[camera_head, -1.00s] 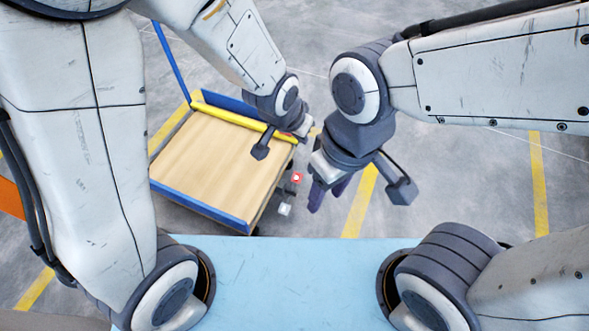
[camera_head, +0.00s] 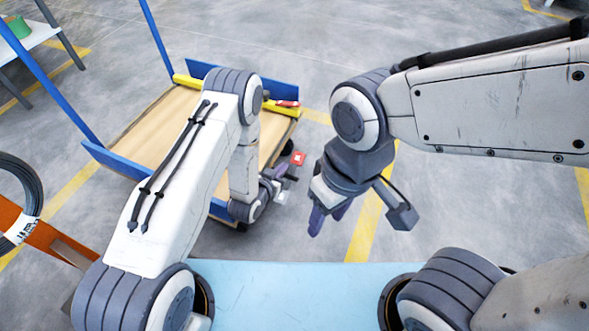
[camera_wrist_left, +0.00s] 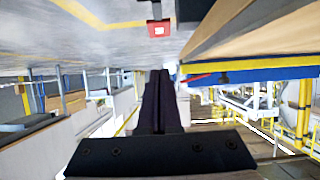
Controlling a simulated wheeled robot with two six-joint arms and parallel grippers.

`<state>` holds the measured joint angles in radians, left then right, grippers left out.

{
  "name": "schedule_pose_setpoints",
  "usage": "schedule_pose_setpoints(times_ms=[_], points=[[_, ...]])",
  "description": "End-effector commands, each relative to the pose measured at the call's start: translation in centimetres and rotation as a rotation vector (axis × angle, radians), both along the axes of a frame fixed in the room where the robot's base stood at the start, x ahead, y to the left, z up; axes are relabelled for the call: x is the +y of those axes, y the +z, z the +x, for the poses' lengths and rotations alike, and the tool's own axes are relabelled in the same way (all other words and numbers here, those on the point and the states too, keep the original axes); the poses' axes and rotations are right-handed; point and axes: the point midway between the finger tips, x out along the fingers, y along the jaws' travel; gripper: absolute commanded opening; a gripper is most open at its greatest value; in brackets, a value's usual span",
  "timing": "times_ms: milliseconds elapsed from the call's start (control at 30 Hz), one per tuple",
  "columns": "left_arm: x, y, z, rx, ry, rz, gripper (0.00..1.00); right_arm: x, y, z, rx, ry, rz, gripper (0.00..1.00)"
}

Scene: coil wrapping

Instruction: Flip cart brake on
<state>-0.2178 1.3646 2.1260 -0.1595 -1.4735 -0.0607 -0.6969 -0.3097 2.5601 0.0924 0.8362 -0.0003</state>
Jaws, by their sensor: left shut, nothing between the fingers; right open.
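The cart (camera_head: 143,128) has a wooden deck, blue edges and blue uprights. A small red pad (camera_head: 298,158) sticks out at its right side, apparently the brake pedal. In the left wrist view the red pad (camera_wrist_left: 158,31) has a pale centre and lies beyond the fingertips, with a visible gap. My left gripper (camera_head: 285,178) is low beside the cart's right side, just below the red pad. Its dark fingers (camera_wrist_left: 161,75) are shut and empty. My right gripper (camera_head: 328,218) is open and empty, right of the cart, fingers pointing down.
A yellow bar (camera_head: 190,81) lies across the cart's far end, with a red-handled item (camera_head: 288,103) by it. A light blue surface (camera_head: 290,290) is in front of me. A dark coil (camera_head: 22,190) is at the left. The floor right of the cart is clear.

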Motion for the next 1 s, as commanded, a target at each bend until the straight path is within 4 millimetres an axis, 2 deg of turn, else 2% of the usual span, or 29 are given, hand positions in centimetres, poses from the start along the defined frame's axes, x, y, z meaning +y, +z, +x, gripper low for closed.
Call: schedule_pose_setpoints(times_ms=[467, 567, 967, 1000], points=[[-0.2, -0.5, 0.6, -0.008, 0.000, -0.003, 0.00, 0.0, -0.5, 0.0, -0.001, 0.000, 0.001, 0.50], [-0.7, -1.2, 1.6, -0.009, -0.001, -0.004, 0.00, 0.0, -1.3, 0.0, -0.001, 0.000, 0.001, 0.50], [-3.6, -4.9, 8.6, -0.010, 0.000, -0.003, 0.00, 0.0, -6.0, 0.0, 0.000, 0.000, 0.000, 0.50], [-3.6, -5.8, 8.7, -0.006, 0.000, -0.002, 0.00, 0.0, -6.6, 0.0, 0.000, 0.000, 0.000, 0.50]])
